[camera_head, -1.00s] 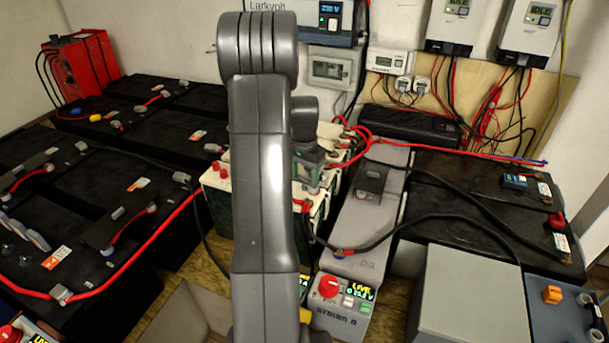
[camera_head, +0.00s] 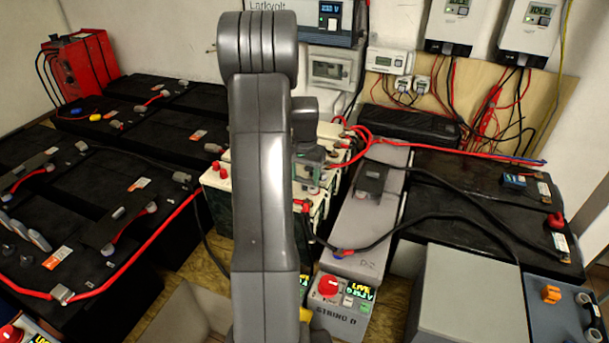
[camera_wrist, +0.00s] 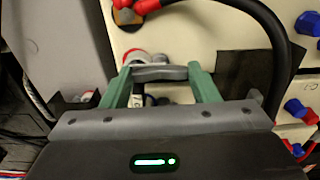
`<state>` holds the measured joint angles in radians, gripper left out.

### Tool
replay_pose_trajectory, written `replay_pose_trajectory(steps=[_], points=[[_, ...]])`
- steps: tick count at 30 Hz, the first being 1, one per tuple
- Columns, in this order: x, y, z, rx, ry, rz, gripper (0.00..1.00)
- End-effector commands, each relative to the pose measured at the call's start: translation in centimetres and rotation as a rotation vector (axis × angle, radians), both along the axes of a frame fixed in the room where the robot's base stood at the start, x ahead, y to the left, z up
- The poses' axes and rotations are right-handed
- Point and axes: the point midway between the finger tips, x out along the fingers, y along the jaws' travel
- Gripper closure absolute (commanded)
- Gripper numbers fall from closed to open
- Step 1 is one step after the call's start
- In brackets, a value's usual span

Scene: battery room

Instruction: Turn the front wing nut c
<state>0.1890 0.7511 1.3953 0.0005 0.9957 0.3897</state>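My gripper shows in the wrist view (camera_wrist: 160,76) with two green fingers well apart. A grey wing-shaped piece (camera_wrist: 160,73), which looks like a wing nut, spans the gap between the fingertips. I cannot tell whether both fingers press on it. A pale grey round part shows just behind it. In the head view my gripper (camera_head: 310,172) is over the white battery group (camera_head: 222,190); my arm hides part of that group. The lettering that would mark c is not readable.
A black cable (camera_wrist: 276,50) curves close by the right finger. Red and blue caps (camera_wrist: 305,25) stand at the right. A grey casing (camera_wrist: 65,45) fills the left. The STRING D box (camera_head: 335,310) with a red knob stands in front, beside a long grey unit (camera_head: 358,220).

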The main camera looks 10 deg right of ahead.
Motion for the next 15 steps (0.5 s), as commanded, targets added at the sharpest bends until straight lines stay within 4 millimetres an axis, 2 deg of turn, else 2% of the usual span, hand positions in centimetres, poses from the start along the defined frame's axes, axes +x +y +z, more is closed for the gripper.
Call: replay_pose_trajectory(steps=[10,15], points=[[0.0,0.0,0.1,-0.001,-0.001,0.001,0.37],[0.1,0.0,1.9,-0.002,-0.005,0.0,0.37]])
